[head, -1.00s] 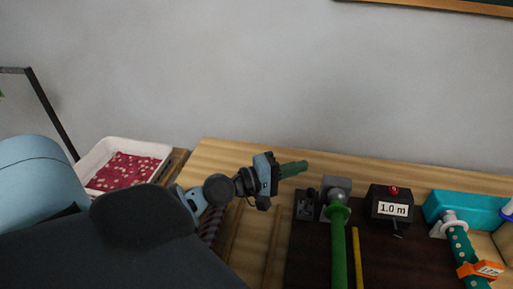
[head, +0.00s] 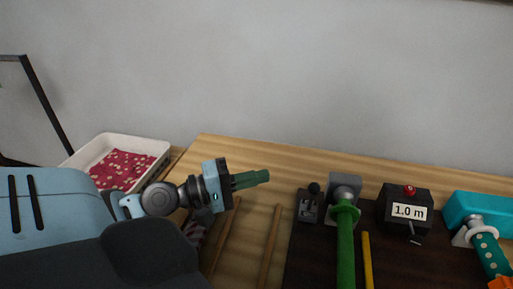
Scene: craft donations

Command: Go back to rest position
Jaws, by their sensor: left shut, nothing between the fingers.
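My left gripper (head: 252,179) shows in the head view, its green fingers pointing right above the wooden table (head: 280,160). The fingers are together with nothing between them. The gripper is apart from the objects on the table, left of the small dark box and the green rod. My right gripper is not in view.
A white tray (head: 150,143) with red spotted cloth (head: 122,168) stands at the left. Wooden sticks (head: 270,245) lie below the gripper.

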